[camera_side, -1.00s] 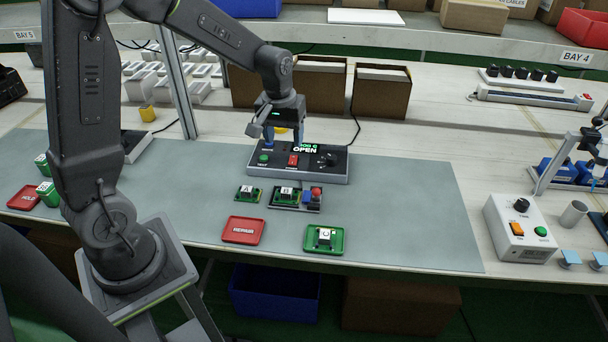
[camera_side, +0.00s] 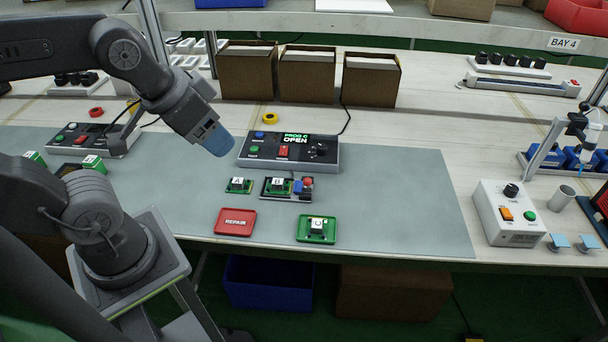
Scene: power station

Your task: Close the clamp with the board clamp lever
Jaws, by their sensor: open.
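A dark fixture (camera_side: 289,197) lies on the grey mat and holds a green board marked B (camera_side: 277,186). At its right end are a blue part (camera_side: 298,187) and a red part (camera_side: 308,181); I cannot tell at this size which is the clamp lever or how it stands. My gripper (camera_side: 217,142) is open, up and to the left of the fixture, beside the left end of the grey console (camera_side: 288,163). It appears to touch nothing. The console's display reads "PROG C OPEN".
Board A (camera_side: 238,185) lies left of the fixture. A red REPAIR tray (camera_side: 235,222) and a green tray (camera_side: 302,236) with board C (camera_side: 317,225) are in front. A white control box (camera_side: 508,213) stands right. The mat's right side is clear.

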